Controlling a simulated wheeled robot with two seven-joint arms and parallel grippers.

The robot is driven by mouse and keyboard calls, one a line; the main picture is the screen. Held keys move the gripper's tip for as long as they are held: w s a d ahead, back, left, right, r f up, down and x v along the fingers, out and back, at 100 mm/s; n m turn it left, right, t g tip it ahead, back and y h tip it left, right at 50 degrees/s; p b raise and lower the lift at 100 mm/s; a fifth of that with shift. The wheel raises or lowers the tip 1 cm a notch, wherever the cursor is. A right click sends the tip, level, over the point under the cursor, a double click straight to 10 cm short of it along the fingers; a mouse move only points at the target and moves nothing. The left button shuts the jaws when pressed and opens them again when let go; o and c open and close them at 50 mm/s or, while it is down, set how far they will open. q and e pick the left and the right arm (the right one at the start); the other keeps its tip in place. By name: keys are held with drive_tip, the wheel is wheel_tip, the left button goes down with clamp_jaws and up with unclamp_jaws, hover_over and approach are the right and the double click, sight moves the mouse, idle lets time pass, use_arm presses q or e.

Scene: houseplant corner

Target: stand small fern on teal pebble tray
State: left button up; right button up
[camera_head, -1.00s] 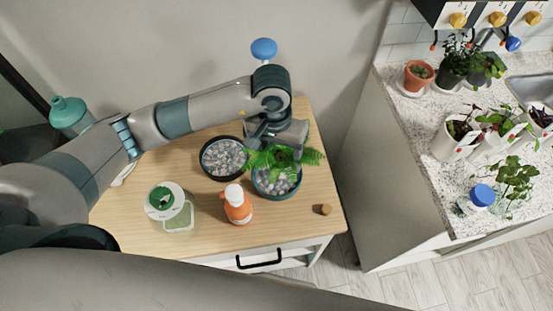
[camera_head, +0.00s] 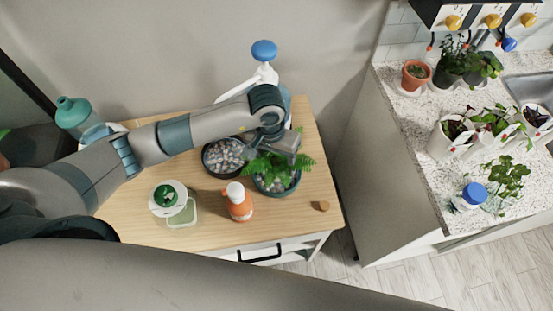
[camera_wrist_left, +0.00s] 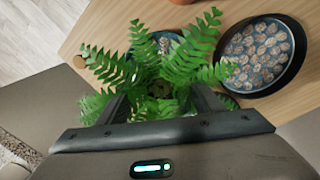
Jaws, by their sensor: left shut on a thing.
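The small fern (camera_head: 282,164) has bright green fronds; its pot is largely hidden by fronds and gripper. My left gripper (camera_head: 274,150) is shut on it from above, at the teal pebble tray (camera_head: 277,190). Pebbles and the teal rim show below the fronds. I cannot tell whether the pot touches the pebbles. In the left wrist view the fern (camera_wrist_left: 160,66) spreads between and beyond the fingers (camera_wrist_left: 162,102), with part of the teal tray (camera_wrist_left: 168,36) behind it. My right gripper is not in view.
A black pebble tray (camera_head: 222,157) stands just left of the teal one. An orange pump bottle (camera_head: 239,203) stands in front, a green-topped jar (camera_head: 167,198) further left. A cork-like piece (camera_head: 321,206) lies at right. A blue-topped white bottle (camera_head: 264,60) is behind my arm.

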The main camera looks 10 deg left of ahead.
use_arm(q)
drive_tip(key=shift+f+b, duration=0.2)
drive_tip(key=shift+b, duration=0.1)
drive_tip(key=o, duration=1.3)
drive_tip(key=shift+c, duration=0.2)
drive_tip(key=shift+r, duration=0.15)
